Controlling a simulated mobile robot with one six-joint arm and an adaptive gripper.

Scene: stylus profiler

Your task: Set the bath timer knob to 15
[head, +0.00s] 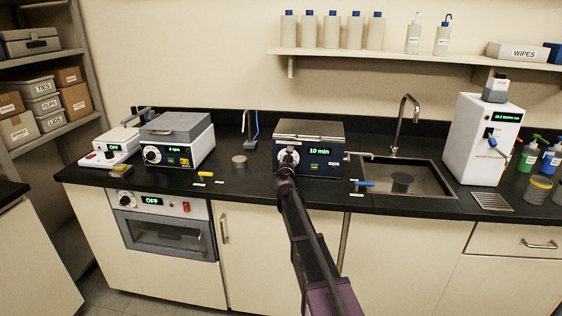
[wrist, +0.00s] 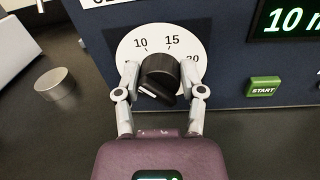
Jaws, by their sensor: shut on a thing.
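The bath (head: 330,170) is a dark blue box on the counter, left of the sink. Its green display (head: 320,151) reads 10 min; part of it also shows at the right of the wrist view (wrist: 290,20). The black timer knob (wrist: 160,68) sits on a white dial (wrist: 135,45) with 10, 15 and 20 legible in part or whole. A white mark on the knob's grip shows at its lower left. My gripper (wrist: 161,74) is shut on the knob, one finger on each side.
A green START button (wrist: 263,87) is right of the dial. A metal cylinder (wrist: 55,85) stands on the counter to the left. The sink (head: 405,177) with its faucet is to the right; a centrifuge-like box (head: 180,140) is to the left.

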